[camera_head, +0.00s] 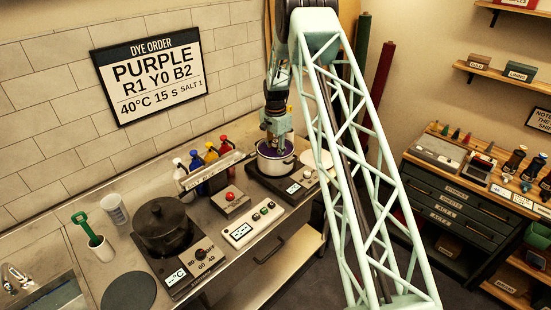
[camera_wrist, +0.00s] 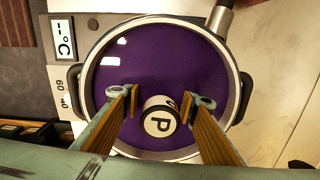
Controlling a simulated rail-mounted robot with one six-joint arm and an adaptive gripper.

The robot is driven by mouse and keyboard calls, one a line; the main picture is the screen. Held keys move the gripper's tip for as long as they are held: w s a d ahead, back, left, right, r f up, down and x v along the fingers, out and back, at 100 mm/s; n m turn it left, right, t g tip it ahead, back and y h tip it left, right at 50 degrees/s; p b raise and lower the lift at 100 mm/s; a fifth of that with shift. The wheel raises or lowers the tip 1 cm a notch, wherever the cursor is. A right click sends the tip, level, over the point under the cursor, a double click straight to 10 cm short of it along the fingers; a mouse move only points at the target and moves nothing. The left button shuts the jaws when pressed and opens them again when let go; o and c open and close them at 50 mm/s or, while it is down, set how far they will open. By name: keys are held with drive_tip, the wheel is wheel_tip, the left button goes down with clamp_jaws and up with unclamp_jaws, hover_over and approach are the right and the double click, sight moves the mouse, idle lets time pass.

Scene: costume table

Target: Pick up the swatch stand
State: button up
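A short dark cylinder with a white round top marked "P" (camera_wrist: 160,122) stands at the purple-filled pot in the wrist view. It may be the swatch stand's top, but I cannot tell for sure. The pot (camera_wrist: 240,100) has a pale rim and dark side handles; it also shows in the head view (camera_head: 277,172). My gripper (camera_wrist: 160,104) is over the pot, its two fingers apart on either side of the cylinder. Narrow gaps show between fingers and cylinder. In the head view my gripper (camera_head: 275,142) points down at the pot and hides the cylinder.
The pot is on a hot plate (camera_head: 297,190). Dye bottles (camera_head: 212,160) stand in a rack to its left. A control box (camera_head: 252,225) and a black lidded pot (camera_head: 163,227) are nearer. A dye order sign (camera_head: 150,75) hangs on the wall. A tool cabinet (camera_head: 450,205) stands right.

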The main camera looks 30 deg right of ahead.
sight(275, 141)
idle(0.4)
clamp_jaws()
drive_tip(key=shift+r, duration=0.1)
drive_tip(key=shift+r+b, duration=0.75)
drive_tip(key=shift+r, duration=4.15)
drive_tip(key=shift+r, duration=0.15)
drive_tip(key=shift+r+p, duration=1.05)
drive_tip(key=shift+r, duration=1.8)
drive_tip(key=shift+r, duration=0.1)
drive_tip(key=shift+r+p, duration=0.55)
drive_tip(key=shift+r, duration=0.8)
